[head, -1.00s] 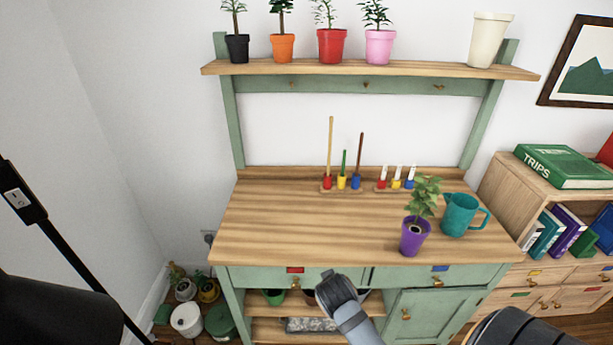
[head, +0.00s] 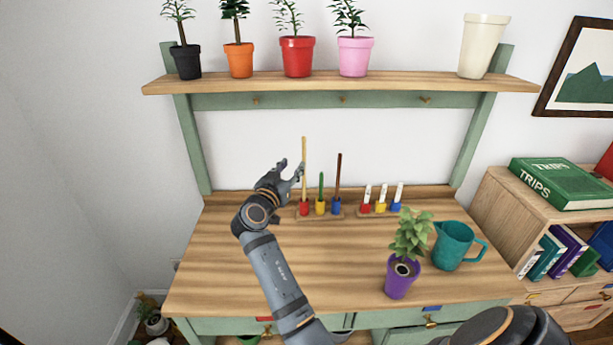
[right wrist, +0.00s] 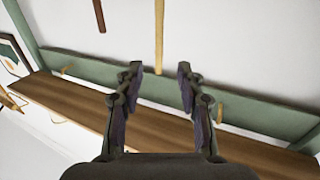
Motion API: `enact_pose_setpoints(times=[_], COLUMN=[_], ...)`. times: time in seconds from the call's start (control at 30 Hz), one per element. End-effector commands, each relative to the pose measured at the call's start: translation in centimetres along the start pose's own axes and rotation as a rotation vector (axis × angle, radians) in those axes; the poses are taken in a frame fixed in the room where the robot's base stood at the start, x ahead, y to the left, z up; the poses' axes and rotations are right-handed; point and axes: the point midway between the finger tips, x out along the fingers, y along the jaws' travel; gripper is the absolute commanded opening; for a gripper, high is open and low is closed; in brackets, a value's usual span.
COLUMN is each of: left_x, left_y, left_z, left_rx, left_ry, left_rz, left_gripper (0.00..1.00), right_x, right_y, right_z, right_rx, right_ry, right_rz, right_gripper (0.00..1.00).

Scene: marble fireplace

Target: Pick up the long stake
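The long stake (head: 304,165) is a thin pale-yellow rod standing upright in a red holder (head: 304,208) at the back of the wooden bench top. A short green stake (head: 321,186) and a medium brown stake (head: 338,172) stand beside it. My right gripper (head: 290,167) is open, close to the stake's upper part. In the right wrist view the scene is upside down; the long stake (right wrist: 159,35) is lined up between the open fingers (right wrist: 160,70). Contact with the stake cannot be told. My left gripper is not in view.
A purple pot with a plant (head: 402,277) and a teal jug (head: 455,246) stand on the right of the bench. White-topped markers (head: 382,198) stand right of the stakes. A shelf with several pots (head: 340,84) is above. The left bench top is clear.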

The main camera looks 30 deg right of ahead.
Motion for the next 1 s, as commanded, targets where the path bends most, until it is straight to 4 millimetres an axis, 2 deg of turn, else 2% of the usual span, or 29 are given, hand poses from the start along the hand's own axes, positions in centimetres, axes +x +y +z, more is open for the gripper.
enact_pose_setpoints(times=[0.23, 0.47, 0.63, 0.73, 0.83, 1.0], left_x=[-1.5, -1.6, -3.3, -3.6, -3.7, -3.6], left_y=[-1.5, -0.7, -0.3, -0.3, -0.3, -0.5], left_z=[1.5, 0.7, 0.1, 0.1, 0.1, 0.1], left_rx=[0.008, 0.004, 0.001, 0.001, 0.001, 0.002], left_ry=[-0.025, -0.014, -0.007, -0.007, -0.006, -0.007], left_rz=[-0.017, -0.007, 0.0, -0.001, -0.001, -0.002], left_gripper=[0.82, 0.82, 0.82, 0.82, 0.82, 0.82], right_x=[4.2, 5.2, 7.9, 9.4, 10.2, 10.2], right_y=[0.1, 0.2, 0.2, 0.2, 0.2, 0.2], right_z=[-0.3, -0.1, -0.4, -0.1, 0.1, 0.2], right_rx=[-0.005, -0.002, -0.005, -0.005, -0.003, -0.002], right_ry=[0.003, -0.001, -0.001, 0.0, -0.001, -0.002], right_rz=[0.003, 0.002, 0.004, 0.003, 0.002, 0.002], right_gripper=[0.38, 0.38, 0.38, 0.38, 0.38, 0.38])
